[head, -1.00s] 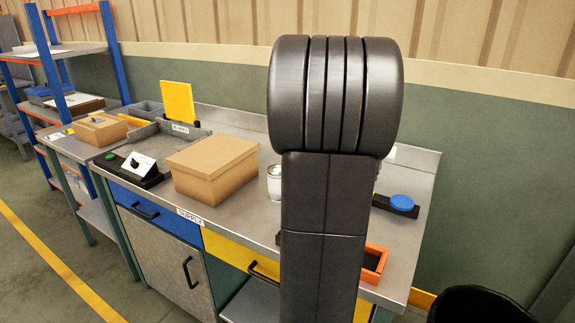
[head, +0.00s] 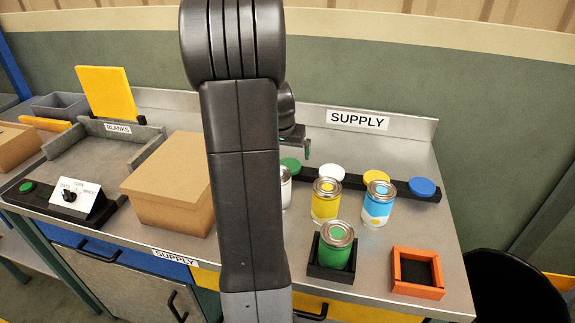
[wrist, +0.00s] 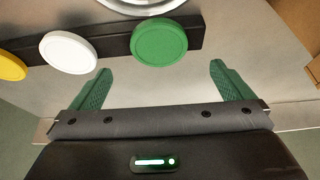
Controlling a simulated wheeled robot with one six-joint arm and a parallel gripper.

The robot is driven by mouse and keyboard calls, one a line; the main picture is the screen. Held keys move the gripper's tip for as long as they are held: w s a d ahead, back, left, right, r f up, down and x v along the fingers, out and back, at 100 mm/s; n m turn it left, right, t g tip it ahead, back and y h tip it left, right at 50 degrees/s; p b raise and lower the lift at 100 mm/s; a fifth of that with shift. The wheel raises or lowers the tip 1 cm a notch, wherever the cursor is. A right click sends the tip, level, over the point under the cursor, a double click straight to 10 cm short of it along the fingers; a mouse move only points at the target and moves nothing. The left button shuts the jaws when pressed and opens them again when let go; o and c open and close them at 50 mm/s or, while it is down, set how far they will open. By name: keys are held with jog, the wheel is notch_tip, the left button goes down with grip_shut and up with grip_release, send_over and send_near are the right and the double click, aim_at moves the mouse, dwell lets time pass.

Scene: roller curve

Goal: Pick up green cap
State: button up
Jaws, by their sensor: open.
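The green cap (head: 291,165) sits at the left end of a black rack (head: 345,180) on the steel bench, partly hidden by my arm in the head view. In the wrist view the green cap (wrist: 160,41) lies on the rack, ahead of and between the fingers. My gripper (wrist: 158,85) is open and empty, its green fingers apart and short of the cap. In the head view only part of my gripper (head: 306,152) shows, just above and behind the green cap.
White (head: 331,173), yellow (head: 376,178) and blue (head: 422,187) caps share the rack. Several cans stand in front, including a yellow one (head: 326,201) and a green one (head: 335,246) in a black holder. A cardboard box (head: 168,185) is left, an orange tray (head: 418,272) right.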

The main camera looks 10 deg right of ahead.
aim_at(289, 165)
jog(key=shift+d+f, duration=0.1)
jog(key=shift+f, duration=0.15)
jog(key=shift+s+p+x, duration=0.2)
jog(key=shift+p+x, duration=0.3)
jog(key=shift+x, duration=1.9)
jog(key=shift+f, duration=0.1)
jog(key=c, duration=1)
